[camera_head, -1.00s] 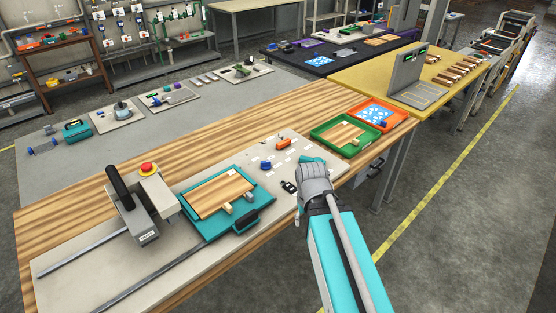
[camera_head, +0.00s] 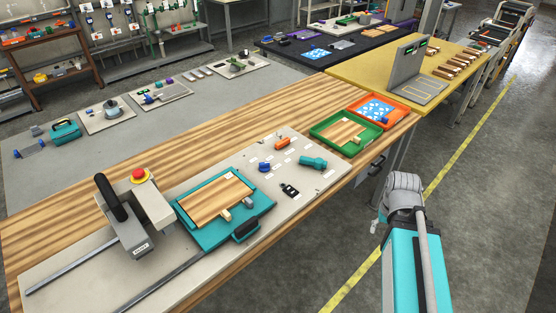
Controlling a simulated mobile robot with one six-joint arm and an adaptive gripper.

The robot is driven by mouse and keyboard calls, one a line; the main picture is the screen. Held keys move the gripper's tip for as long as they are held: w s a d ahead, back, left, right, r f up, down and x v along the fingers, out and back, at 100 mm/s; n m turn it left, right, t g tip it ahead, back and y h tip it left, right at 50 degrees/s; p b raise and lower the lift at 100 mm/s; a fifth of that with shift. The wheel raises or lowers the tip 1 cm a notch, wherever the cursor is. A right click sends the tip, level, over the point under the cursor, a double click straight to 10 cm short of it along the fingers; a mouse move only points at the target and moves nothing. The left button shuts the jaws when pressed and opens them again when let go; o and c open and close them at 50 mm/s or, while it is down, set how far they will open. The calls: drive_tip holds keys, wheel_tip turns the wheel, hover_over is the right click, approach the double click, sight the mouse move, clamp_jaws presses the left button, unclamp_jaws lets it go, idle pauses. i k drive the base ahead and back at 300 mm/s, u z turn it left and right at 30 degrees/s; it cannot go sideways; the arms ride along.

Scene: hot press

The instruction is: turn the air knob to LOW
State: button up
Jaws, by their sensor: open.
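On the pale press board (camera_head: 316,185) sits a blue knob (camera_head: 264,166) with small white labels around it. It is likely the air knob, but its pointer and the label texts are too small to read. A teal cylinder-shaped part (camera_head: 313,162), an orange part (camera_head: 283,144) and a black switch (camera_head: 290,190) sit near it. My gripper (camera_head: 378,225) is only partly seen, small beside my wrist. It is open, past the table's right edge, well apart from the knob, and nothing shows in it.
The hot press (camera_head: 128,220) with a black handle and red button (camera_head: 139,174) stands left. A teal tray (camera_head: 222,235) holds a wooden board. Green (camera_head: 318,137) and orange (camera_head: 404,112) trays stand at the table's far right end. Open floor lies right of the table.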

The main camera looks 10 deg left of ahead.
sight(263, 166)
drive_tip(key=z, duration=0.5)
drive_tip(key=k, duration=0.7)
drive_tip(key=u, duration=1.2)
drive_tip(key=i, duration=0.95)
